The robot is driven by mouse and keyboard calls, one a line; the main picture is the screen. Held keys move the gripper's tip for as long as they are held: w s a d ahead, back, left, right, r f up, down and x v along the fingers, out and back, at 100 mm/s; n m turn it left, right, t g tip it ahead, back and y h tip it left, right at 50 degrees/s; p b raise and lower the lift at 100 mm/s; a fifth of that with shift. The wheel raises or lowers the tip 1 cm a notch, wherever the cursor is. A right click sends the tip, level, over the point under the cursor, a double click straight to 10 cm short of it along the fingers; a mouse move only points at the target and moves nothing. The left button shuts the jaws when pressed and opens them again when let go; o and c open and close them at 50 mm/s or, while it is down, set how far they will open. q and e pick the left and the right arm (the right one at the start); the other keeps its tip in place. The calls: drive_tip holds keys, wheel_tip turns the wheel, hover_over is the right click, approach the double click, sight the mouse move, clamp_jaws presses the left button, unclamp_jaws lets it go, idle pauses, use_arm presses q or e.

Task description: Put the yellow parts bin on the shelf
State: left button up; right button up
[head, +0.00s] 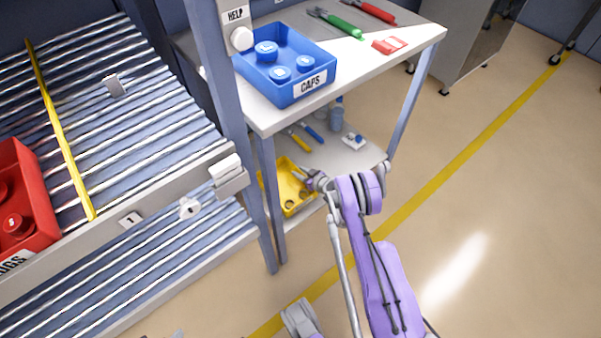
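The yellow parts bin (285,193) is low at the left end of the white table's lower shelf (345,162), partly hidden by the table leg. A few small round dark-centred parts show inside it. My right gripper (307,177) is at the bin's upper right rim, with its fingers overlapping the rim in the picture. The fingers are too small to tell whether they are open or closed on the rim.
The table top (400,55) holds a blue CAPS bin (285,65), green and red pliers and a red box. Tools, a bottle (337,115) and a small white item are on the lower shelf. A roller rack (110,110) with a red bin (22,200) stands left; floor is clear right.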

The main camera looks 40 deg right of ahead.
drive_tip(key=shift+r, duration=0.1)
drive_tip(key=shift+s+r, duration=0.2)
drive_tip(key=shift+r, duration=0.05)
drive_tip(key=p+v, duration=0.2)
drive_tip(key=v, duration=0.9)
drive_tip(key=shift+s, duration=0.3)
